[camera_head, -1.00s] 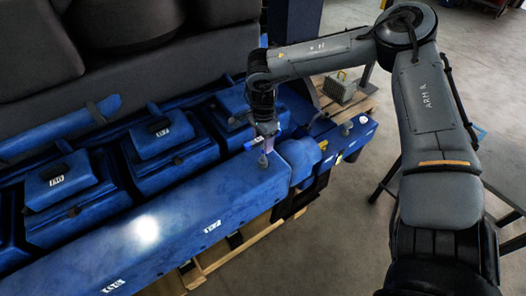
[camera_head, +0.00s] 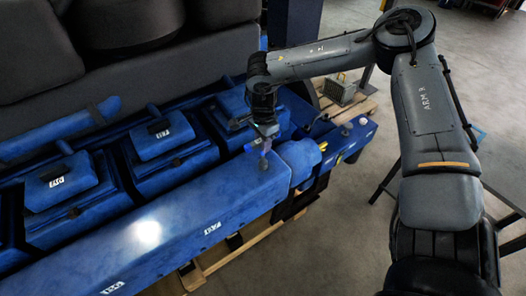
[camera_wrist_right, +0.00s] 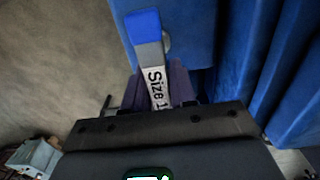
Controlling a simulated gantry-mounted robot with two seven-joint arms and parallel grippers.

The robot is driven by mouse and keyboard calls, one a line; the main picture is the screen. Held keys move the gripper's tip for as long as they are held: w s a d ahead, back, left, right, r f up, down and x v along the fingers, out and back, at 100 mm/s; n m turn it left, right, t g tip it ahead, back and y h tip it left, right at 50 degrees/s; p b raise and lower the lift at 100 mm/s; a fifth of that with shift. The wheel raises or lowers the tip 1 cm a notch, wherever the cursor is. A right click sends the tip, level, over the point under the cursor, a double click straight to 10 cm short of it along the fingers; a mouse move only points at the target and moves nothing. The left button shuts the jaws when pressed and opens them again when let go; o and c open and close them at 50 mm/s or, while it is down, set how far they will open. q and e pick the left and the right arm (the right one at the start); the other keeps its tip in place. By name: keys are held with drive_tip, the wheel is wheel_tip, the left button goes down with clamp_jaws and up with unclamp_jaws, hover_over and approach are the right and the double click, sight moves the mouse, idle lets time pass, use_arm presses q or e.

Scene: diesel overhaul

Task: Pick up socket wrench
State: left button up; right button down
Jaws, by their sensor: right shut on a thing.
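The socket wrench (camera_wrist_right: 145,28) shows in the right wrist view as a flat bar with a bright blue end and a pale label reading "Size 1". Its lower part runs down between the dark purplish fingers of my right gripper (camera_wrist_right: 162,88), which is shut on it. In the head view, my right gripper (camera_head: 265,136) is over the near edge of the long blue engine block, by its right end. Only a small blue bit of the wrench (camera_head: 265,147) shows there; I cannot tell whether it touches the block. My left gripper is out of view.
The blue block (camera_head: 175,222) runs diagonally, with several raised covers (camera_head: 162,135) behind its front beam. A small grey knob (camera_head: 347,130) stands on the ledge to the right.

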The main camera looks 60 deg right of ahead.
drive_tip(key=shift+r, duration=0.1)
drive_tip(key=shift+r, duration=0.7)
wheel_tip(320, 180, up, 26)
drive_tip(key=shift+r, duration=0.25)
drive_tip(key=c, duration=1.5)
unclamp_jaws()
clamp_jaws()
